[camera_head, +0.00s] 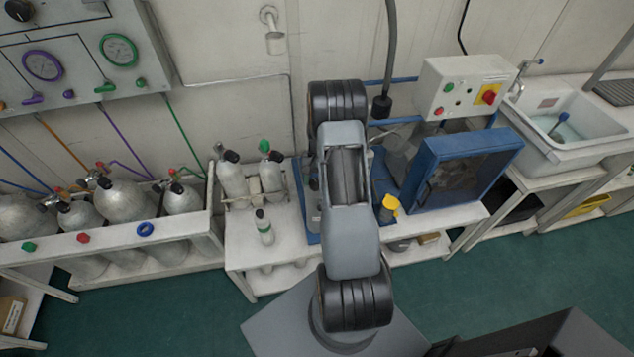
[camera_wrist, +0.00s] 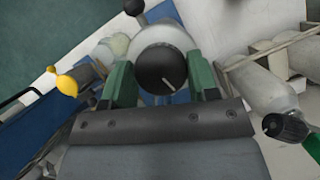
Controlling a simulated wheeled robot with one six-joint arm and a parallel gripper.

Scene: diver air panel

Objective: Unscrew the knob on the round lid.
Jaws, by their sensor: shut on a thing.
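In the wrist view, a round black knob (camera_wrist: 161,68) with a white pointer line on its face sits between the two green fingers of my gripper (camera_wrist: 160,80). My gripper is shut on the knob, one finger on each side. A pale round surface (camera_wrist: 172,36) shows behind the knob and looks like the lid. Its lower part is hidden by the knob and fingers. In the head view my own arm hides the gripper, the knob and the lid.
Grey cylinders with black valves (camera_head: 232,178) stand left of my arm on the white bench (camera_head: 243,248). A blue open-fronted box (camera_head: 424,172), a yellow-topped item (camera_head: 390,205) and a control box (camera_head: 462,88) are to the right. A white sink (camera_head: 565,125) lies farther right.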

